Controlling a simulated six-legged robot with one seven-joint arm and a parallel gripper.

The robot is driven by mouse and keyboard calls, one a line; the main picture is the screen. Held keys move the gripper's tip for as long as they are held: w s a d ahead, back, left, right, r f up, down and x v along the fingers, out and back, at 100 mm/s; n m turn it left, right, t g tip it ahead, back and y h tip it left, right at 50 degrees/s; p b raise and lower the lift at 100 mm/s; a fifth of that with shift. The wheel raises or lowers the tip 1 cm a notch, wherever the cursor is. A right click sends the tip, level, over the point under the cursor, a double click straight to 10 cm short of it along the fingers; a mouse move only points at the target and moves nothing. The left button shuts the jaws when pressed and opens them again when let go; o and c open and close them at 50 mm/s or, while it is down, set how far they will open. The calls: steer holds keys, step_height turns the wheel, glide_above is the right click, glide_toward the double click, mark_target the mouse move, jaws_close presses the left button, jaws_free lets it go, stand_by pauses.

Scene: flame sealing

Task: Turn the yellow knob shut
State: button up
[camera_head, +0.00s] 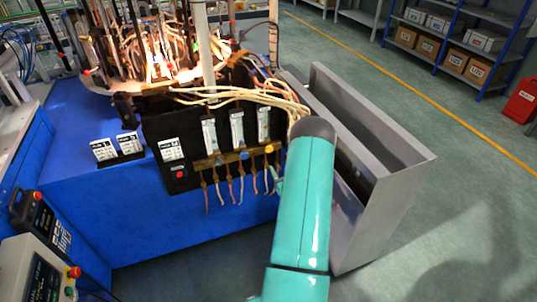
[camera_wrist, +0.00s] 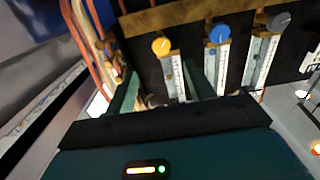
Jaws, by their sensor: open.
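The yellow knob (camera_head: 269,148) is at the right end of a row of valves on the black panel's front. In the wrist view the yellow knob (camera_wrist: 161,46) is at the upper middle, above a clear flow tube with a scale. My gripper (camera_wrist: 160,70) is open. Its two green fingers point up toward the yellow knob, one on each side of the tube below it in the picture. The fingertips appear short of the knob, and no contact shows. In the head view my teal arm hides most of the gripper.
A blue knob (camera_wrist: 219,33) and a grey knob (camera_wrist: 278,21) sit close by to the right in the wrist view. Hoses (camera_head: 238,187) hang below the valves. A grey metal bin (camera_head: 390,165) stands right of the panel. Flames (camera_head: 158,68) burn on the machine behind.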

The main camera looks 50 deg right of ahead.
mark_target(270, 151)
steer(key=x, duration=1)
steer(key=shift+w, duration=0.2)
steer(key=shift+c, duration=0.2)
steer(key=c, duration=0.9)
